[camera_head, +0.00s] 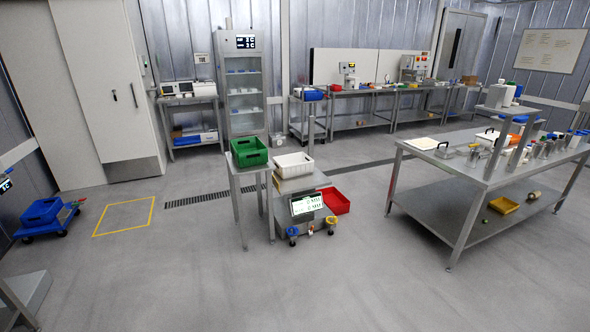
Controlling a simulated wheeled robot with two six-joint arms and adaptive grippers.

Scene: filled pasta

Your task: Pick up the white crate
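The white crate (294,165) is a small open box with slotted walls. The two crates look close together. Neither of my grippers shows in the head view, and nothing is holding the white crate.
A red crate (336,201) lies low behind the display (306,204) of the stand. A long steel workbench (455,170) with several items stands at right. A blue crate (42,211) rests on a dolly at left. The front floor (330,285) is clear.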

